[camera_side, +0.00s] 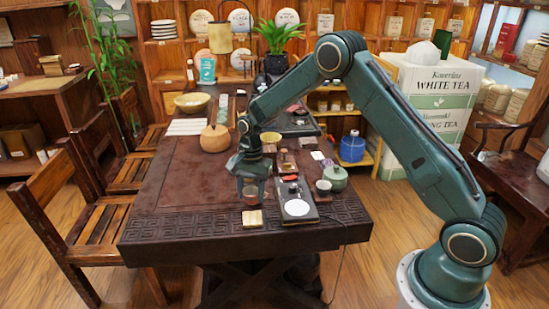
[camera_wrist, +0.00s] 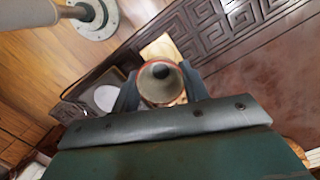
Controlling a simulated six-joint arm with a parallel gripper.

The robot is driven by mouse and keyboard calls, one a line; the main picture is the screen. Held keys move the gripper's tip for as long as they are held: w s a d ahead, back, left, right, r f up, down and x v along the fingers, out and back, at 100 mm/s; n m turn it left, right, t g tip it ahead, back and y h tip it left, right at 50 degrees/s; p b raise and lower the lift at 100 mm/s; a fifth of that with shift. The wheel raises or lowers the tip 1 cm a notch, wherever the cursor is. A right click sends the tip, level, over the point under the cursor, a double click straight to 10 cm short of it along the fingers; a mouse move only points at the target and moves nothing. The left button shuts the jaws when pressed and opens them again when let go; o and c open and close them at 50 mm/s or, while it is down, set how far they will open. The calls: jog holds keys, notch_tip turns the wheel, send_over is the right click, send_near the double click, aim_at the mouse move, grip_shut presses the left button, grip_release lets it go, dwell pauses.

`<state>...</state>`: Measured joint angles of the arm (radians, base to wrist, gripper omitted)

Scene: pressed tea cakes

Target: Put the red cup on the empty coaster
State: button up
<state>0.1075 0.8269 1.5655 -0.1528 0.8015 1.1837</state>
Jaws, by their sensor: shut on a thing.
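My gripper (camera_side: 251,186) is low over the front part of the tea table and is shut on the red cup (camera_side: 250,191). The wrist view shows the cup (camera_wrist: 160,90) between both fingers, with a reddish rim and a dark middle. A square tan coaster (camera_side: 252,218) lies near the table's front edge, just in front of the gripper, with nothing on it. In the wrist view this coaster (camera_wrist: 160,47) is partly hidden behind the cup. I cannot tell whether the cup touches the table.
A dark device with a white disc (camera_side: 297,208) stands right of the coaster. A small cup (camera_side: 323,188) and a green teapot (camera_side: 335,178) are further right. A round tan pot (camera_side: 214,138) stands behind, to the left. The table's left front is clear.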

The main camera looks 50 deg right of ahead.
jog(key=shift+f, duration=0.85)
jog(key=shift+f, duration=0.1)
jog(key=shift+f, duration=2.05)
jog(key=shift+f, duration=0.1)
jog(key=o, duration=1)
jog(key=r, duration=0.4)
jog(key=d+r, duration=0.1)
jog(key=r, duration=0.7)
jog(key=shift+w+d, duration=0.15)
jog(key=shift+w, duration=0.15)
jog(key=shift+r, duration=0.1)
